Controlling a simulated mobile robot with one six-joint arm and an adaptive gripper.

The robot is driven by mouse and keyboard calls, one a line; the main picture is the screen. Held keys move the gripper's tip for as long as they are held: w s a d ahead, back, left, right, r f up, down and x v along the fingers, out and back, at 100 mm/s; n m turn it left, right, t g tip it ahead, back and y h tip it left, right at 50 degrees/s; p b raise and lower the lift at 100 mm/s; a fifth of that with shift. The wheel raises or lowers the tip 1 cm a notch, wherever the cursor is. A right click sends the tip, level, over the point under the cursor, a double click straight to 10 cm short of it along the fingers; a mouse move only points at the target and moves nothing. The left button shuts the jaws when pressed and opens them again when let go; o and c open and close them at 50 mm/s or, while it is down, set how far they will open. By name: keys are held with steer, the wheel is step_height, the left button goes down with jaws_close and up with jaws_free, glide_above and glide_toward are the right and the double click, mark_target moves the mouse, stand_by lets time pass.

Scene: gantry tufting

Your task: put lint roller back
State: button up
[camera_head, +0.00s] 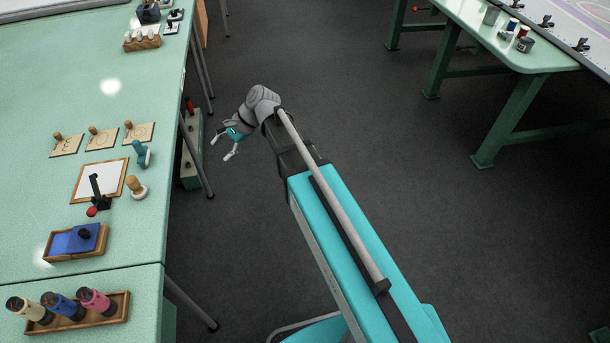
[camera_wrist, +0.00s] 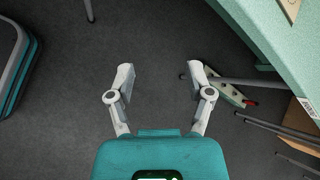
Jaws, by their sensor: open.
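My gripper (camera_head: 221,147) is open and empty. It hangs over the floor to the right of the green table (camera_head: 50,150) in the head view. In the wrist view my gripper (camera_wrist: 160,72) has its fingers wide apart with only dark floor between them. No object is clearly recognisable as the lint roller. A small teal tool (camera_head: 142,153) stands near the table's right edge. A black-handled tool with a red end (camera_head: 96,193) is at a wood-framed white pad (camera_head: 81,184). I cannot tell whether either is the lint roller.
A wooden tray (camera_head: 120,312) holds three coloured cylinders. A blue pad (camera_head: 70,241) and wooden stamps (camera_head: 103,136) are also on the table. A low rack (camera_head: 191,160) stands by the table legs. Another green table (camera_head: 520,60) is at upper right. Floor between is clear.

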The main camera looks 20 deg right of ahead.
steer(key=s+d+f+n+h, duration=0.2)
steer(key=s+d+n+h, duration=0.2)
steer(key=d, duration=0.6)
steer(key=s+d+f+n+h, duration=0.3)
steer(key=s+d+n+h, duration=0.2)
steer(key=s+d, duration=0.3)
steer(key=d+n, duration=0.1)
steer(key=d, duration=0.2)
steer(key=shift+f+n, duration=0.25)
steer(key=shift+n, duration=0.15)
steer(key=shift+c, duration=0.7)
steer(key=shift+s, duration=0.1)
